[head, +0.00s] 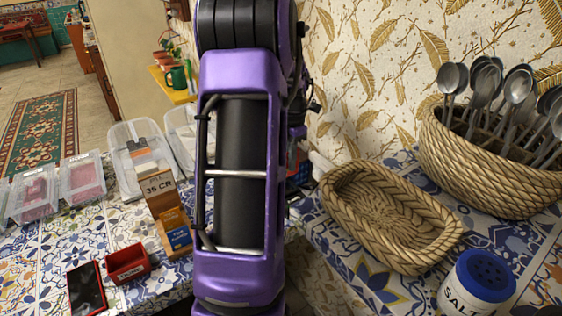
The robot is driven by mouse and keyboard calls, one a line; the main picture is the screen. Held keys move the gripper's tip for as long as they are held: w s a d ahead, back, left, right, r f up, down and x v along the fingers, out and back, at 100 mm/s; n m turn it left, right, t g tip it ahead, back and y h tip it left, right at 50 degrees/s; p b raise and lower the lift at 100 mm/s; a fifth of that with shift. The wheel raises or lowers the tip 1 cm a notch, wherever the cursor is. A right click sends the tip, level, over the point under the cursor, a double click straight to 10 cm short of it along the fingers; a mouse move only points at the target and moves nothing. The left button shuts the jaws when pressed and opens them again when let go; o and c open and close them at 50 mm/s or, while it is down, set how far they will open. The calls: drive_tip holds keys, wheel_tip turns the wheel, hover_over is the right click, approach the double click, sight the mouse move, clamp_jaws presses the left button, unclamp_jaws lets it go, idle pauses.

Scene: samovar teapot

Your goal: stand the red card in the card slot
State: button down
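A wooden stand (160,204) on the tiled table left of my arm has a "35 CR" label. An orange piece and a blue card (179,237) stand at its lower front. I cannot tell which opening is the card slot. I cannot surely pick out the red card. A small red box (127,263) with a light label sits in front of the stand, and a dark flat device with a red edge (87,288) lies left of it. My purple arm fills the middle and hides what is behind it. My gripper is not visible.
Clear bins (84,180) with reddish contents and a larger clear bin (140,150) line the table's back left. At right are an empty wicker basket (390,214), a woven basket of spoons (490,165) and a blue-capped salt jar (478,280). A gap separates the tiled surfaces.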

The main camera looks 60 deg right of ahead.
drive_tip(key=shift+f+b, duration=2.2)
drive_tip(key=shift+f, duration=1.35)
drive_tip(key=shift+f+b, duration=0.35)
drive_tip(key=shift+f, duration=0.95)
drive_tip(key=c, duration=0.9)
unclamp_jaws()
drive_tip(key=shift+o, duration=0.2)
drive_tip(key=shift+r+p, duration=2.45)
drive_tip(key=shift+r, duration=1.05)
